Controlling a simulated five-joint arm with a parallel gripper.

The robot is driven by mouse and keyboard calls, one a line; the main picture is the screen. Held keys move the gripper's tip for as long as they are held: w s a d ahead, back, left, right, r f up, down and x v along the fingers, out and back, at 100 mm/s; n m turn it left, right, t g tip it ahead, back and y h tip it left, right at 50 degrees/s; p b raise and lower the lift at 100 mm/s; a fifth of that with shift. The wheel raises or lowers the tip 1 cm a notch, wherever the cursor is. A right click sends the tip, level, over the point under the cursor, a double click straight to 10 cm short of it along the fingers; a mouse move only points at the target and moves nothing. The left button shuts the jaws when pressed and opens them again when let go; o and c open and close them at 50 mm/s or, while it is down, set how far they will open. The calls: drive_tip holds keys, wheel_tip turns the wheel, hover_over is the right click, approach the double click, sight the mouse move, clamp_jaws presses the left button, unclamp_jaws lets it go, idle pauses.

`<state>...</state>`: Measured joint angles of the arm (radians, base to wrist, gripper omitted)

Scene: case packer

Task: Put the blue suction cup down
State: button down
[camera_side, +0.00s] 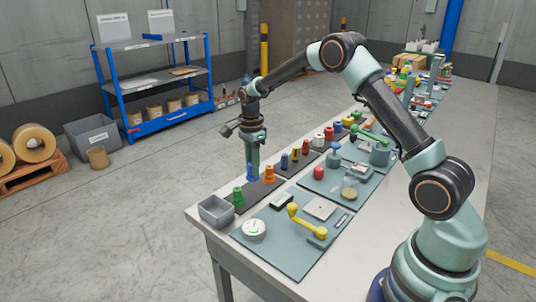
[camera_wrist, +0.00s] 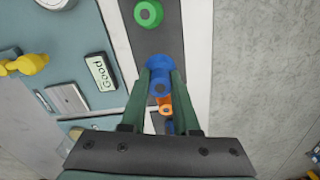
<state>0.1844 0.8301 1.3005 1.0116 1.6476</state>
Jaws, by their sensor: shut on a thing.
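The blue suction cup (camera_wrist: 160,80) is between the fingertips of my gripper (camera_wrist: 160,72) in the wrist view, and the gripper is shut on it. In the side view the blue cup (camera_side: 251,171) shows below my gripper (camera_side: 252,163), over or at the far edge of the dark strip (camera_side: 262,192). I cannot tell whether its base touches the strip. A green cup (camera_side: 238,197) stands on the strip toward the near end, and it also shows at the top of the wrist view (camera_wrist: 148,13). An orange cup (camera_side: 269,174) stands close beside the blue one and is partly hidden in the wrist view (camera_wrist: 165,104).
A grey bin (camera_side: 215,211) sits at the table's near corner. More coloured cups (camera_side: 295,154) stand along the strip behind. A teal mat (camera_side: 275,240) holds a yellow handle (camera_side: 306,221), a white dial (camera_side: 254,228) and a "Good" block (camera_wrist: 101,72). The table's edge is close.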

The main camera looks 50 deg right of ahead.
sight(253, 178)
drive_tip(key=shift+f, duration=2.25)
drive_tip(key=shift+f, duration=0.1)
drive_tip(key=c, duration=0.7)
unclamp_jaws()
drive_tip(key=shift+o, duration=0.2)
